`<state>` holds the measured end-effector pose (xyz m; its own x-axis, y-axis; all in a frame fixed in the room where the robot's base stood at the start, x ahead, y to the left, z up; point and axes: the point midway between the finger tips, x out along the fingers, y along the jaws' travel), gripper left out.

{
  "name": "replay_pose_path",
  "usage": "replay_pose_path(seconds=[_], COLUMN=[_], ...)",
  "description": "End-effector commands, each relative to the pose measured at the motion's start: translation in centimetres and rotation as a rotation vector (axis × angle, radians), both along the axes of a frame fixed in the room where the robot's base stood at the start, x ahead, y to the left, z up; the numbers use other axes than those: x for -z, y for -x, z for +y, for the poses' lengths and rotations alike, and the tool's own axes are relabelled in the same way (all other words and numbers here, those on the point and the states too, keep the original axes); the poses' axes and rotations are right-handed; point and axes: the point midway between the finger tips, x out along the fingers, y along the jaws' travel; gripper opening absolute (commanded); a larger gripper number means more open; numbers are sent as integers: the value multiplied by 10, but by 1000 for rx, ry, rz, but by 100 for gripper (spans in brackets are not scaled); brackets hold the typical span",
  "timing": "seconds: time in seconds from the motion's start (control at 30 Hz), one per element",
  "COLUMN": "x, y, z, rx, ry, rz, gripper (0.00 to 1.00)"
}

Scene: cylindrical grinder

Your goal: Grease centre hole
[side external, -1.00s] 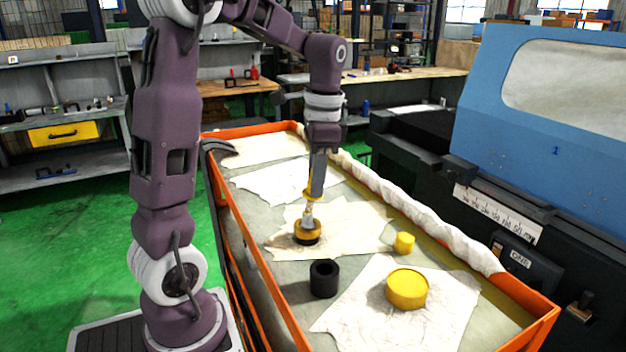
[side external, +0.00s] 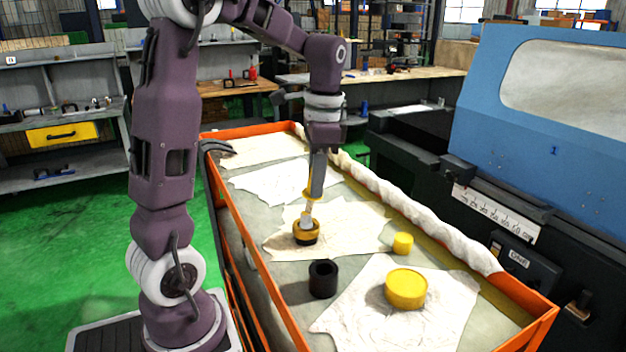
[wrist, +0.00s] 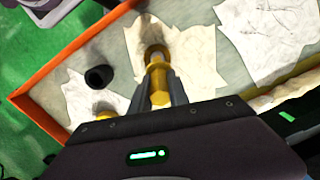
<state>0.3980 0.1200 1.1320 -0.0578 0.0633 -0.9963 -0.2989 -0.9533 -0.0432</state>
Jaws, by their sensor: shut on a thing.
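My gripper (side external: 315,190) is shut on a tool with a yellow grip (side external: 309,195) and a pale lower end, held roughly upright. In the wrist view the yellow grip (wrist: 160,86) sits between my fingers. The tool's lower end is at a small yellow-rimmed pot with a dark base (side external: 306,238) on a cream sheet. The tip is hidden, so I cannot tell how deep it is in the pot. A black hollow cylinder (side external: 323,280) stands apart, nearer the camera, its round opening facing up. It also shows in the wrist view (wrist: 98,77).
A wide yellow cylinder (side external: 406,290) stands on another sheet (side external: 345,322), and a small yellow cylinder (side external: 403,243) stands behind it. An orange-edged tray (side external: 285,310) surrounds them. A rolled white cloth (side external: 430,222) lines its right side. The blue machine (side external: 490,130) is beyond.

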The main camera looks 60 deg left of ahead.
Motion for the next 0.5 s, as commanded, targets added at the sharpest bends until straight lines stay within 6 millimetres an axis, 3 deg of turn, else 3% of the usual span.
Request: replay_pose_path(seconds=[0.5], x=[1], y=[10], z=[1], rx=[1], ry=[-1], rz=[2], gripper=[0])
